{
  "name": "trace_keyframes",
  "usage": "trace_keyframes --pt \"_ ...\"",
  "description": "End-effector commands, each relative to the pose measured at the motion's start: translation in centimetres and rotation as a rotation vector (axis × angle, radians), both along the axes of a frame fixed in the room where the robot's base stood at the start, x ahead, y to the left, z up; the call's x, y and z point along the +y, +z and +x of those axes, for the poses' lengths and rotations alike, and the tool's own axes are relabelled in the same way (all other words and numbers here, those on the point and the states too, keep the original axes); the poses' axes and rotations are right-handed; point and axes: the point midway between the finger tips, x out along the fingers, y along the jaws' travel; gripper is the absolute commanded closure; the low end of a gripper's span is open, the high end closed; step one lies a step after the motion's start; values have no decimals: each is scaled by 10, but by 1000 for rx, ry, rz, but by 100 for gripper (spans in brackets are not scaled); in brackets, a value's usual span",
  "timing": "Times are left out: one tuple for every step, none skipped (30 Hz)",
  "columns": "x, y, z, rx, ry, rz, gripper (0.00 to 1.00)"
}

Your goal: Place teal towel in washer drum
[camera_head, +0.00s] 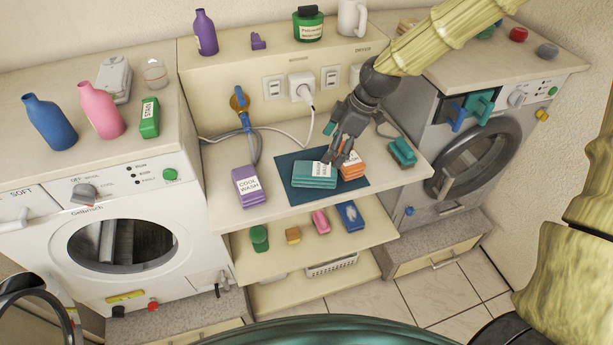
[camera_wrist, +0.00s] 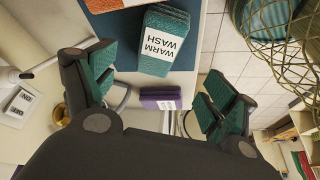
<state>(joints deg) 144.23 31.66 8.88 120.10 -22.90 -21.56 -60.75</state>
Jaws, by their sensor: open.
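The teal towel (camera_head: 314,176) is a folded block with a white label, lying on a dark blue mat (camera_head: 296,196) on the middle counter. In the wrist view the towel (camera_wrist: 165,45) reads "WARM WASH" and lies ahead of the fingers. My gripper (camera_head: 338,152) is just above and beside the towel's right end, near the orange block. In the wrist view my gripper (camera_wrist: 158,92) has its fingers spread, with nothing held between them. The white washer (camera_head: 190,213) stands at left; its round drum opening (camera_head: 122,245) looks dark with a metal fin inside.
An orange labelled block (camera_head: 352,166) sits right beside the towel. A purple labelled block (camera_head: 246,186) is left of the mat and a smaller teal block (camera_head: 402,152) right. A round dark ring (camera_head: 35,300) shows at lower left. The grey dryer (camera_head: 470,150) stands at right.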

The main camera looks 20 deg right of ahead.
Motion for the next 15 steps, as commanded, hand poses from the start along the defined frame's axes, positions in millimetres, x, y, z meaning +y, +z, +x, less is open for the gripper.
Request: trace_keyframes --pt "0 -2 0 1 8 -5 14" --pt "0 -3 0 0 11 -7 14" --pt "1 -6 0 1 12 -8 14" --pt "3 -8 1 2 13 -8 14" --pt "4 -11 1 2 13 -7 14" --pt "6 -14 2 2 13 -7 14" --pt "7 -17 2 3 12 -6 14" --pt "8 -21 3 2 12 -7 14" --pt "10 -24 4 2 12 -6 14" --pt "11 -27 4 2 12 -6 14" --pt "12 -30 4 2 11 -7 14" --pt "13 -34 5 1 10 -6 14" --pt "14 -36 6 0 10 -6 14" --pt "15 -39 6 1 9 -6 14" --pt "16 -42 6 1 9 -6 14"
